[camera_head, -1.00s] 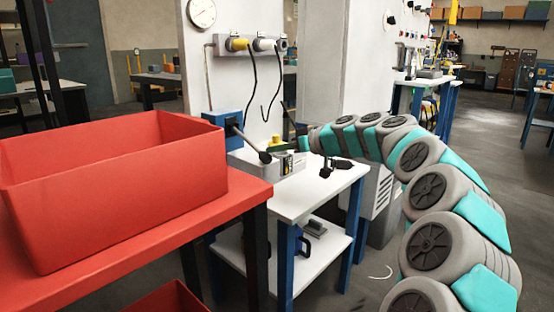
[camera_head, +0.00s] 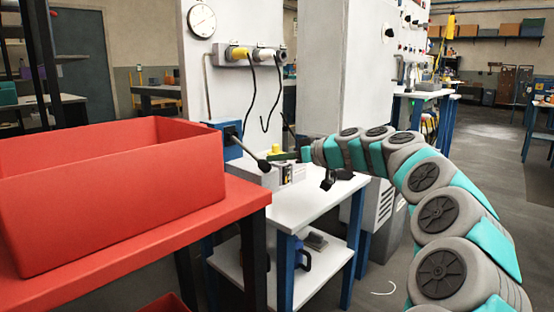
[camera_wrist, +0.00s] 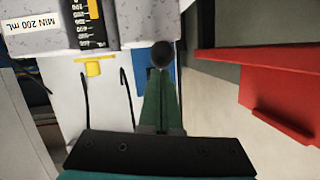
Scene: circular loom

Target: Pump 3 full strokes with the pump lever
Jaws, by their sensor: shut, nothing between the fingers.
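The pump lever is a dark rod ending in a round black knob (camera_head: 264,165). It slants down and forward from a blue box (camera_head: 223,136) on the white panel. My gripper (camera_head: 274,157) has green fingers and reaches in from the right, its tips close to the knob. In the wrist view my gripper (camera_wrist: 162,76) is shut and empty, with its fingers side by side. The knob (camera_wrist: 162,54) shows just beyond the fingertips. I cannot tell whether they touch. Most of the rod is hidden behind the knob in the wrist view.
A grey unit (camera_head: 291,174) with a scale window stands on the white table (camera_head: 318,196), close to the lever. It also shows in the wrist view (camera_wrist: 50,29), labelled "MIN 200 mL". A red bin (camera_head: 110,205) fills the left. Cables (camera_head: 252,92) hang from the panel.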

